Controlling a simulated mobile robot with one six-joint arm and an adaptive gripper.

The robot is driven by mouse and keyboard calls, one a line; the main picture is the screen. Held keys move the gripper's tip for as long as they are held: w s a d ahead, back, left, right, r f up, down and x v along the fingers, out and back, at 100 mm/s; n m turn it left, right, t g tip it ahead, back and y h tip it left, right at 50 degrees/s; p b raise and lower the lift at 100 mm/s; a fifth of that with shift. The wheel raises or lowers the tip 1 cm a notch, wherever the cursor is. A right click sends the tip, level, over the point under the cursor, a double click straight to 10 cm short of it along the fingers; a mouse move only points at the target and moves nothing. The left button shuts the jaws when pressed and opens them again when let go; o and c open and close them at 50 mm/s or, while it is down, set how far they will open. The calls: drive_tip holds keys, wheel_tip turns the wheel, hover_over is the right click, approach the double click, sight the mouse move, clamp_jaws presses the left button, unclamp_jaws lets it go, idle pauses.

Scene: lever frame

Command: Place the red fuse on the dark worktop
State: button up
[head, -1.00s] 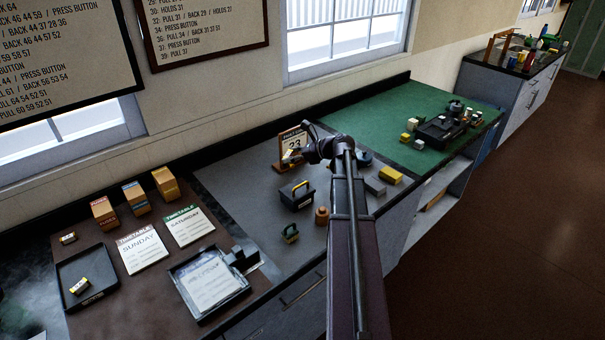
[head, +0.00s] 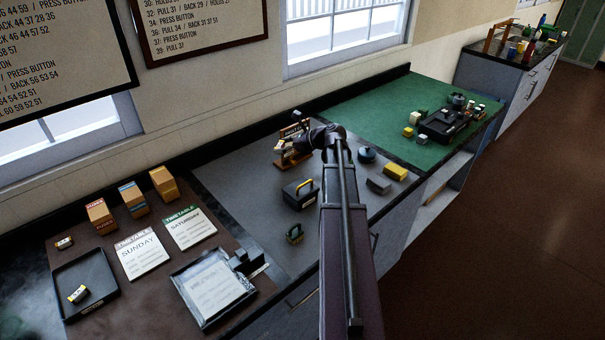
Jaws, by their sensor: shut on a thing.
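I cannot make out a red fuse. My gripper (head: 300,142) is beside the calendar stand on the grey middle part of the bench, partly hidden by my wrist. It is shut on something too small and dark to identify. A dark worktop (head: 468,64) is on the far cabinet at top right, with several items on it. A dark bench surface (head: 32,275) also shows at far left.
The calendar stand (head: 284,158), a black box with a yellow handle (head: 299,194) and a green item (head: 295,234) stand near my arm. A black tray (head: 98,303), orange boxes (head: 101,216) and timetable sheets (head: 141,255) are at left. The green mat (head: 365,105) has free room.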

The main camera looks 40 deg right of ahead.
drive_tip(key=shift+s+d, duration=0.1)
drive_tip(key=shift+w+f, duration=0.3)
drive_tip(key=w+a+f+m+h+b, duration=0.2)
drive_tip(key=w+a+f+b, duration=0.2)
drive_tip(key=w+a+b, duration=0.1)
drive_tip(key=w+a+f+m+t+h+b, duration=0.1)
drive_tip(key=w+a+f+m+h+b, duration=0.1)
drive_tip(key=w+a+f+b, duration=0.2)
drive_tip(key=w+a+f+m+t+h+b, duration=0.1)
drive_tip(key=w+a+f+b, duration=0.4)
drive_tip(key=w+a, duration=0.5)
drive_tip(key=shift+w+a+f+m+h+b, duration=0.1)
drive_tip(key=shift+a+f+m+h, duration=0.15)
drive_tip(key=shift+a, duration=0.4)
drive_tip(key=shift+s+a+f+m+h+b, duration=0.15)
drive_tip(key=shift+a+h, duration=0.2)
drive_tip(key=shift+a, duration=0.35)
drive_tip(key=shift+w+a+f+m+h+b, duration=0.1)
drive_tip(key=shift+w+a+f+m+h, duration=0.15)
drive_tip(key=shift+a, duration=0.4)
drive_tip(key=shift+s+r, duration=0.1)
drive_tip(key=b, duration=0.2)
hover_over(233, 169)
drive_tip(key=shift+f, duration=0.75)
drive_tip(key=shift+f, duration=0.15)
drive_tip(key=shift+f+b, duration=1.5)
drive_tip(key=shift+f, duration=0.1)
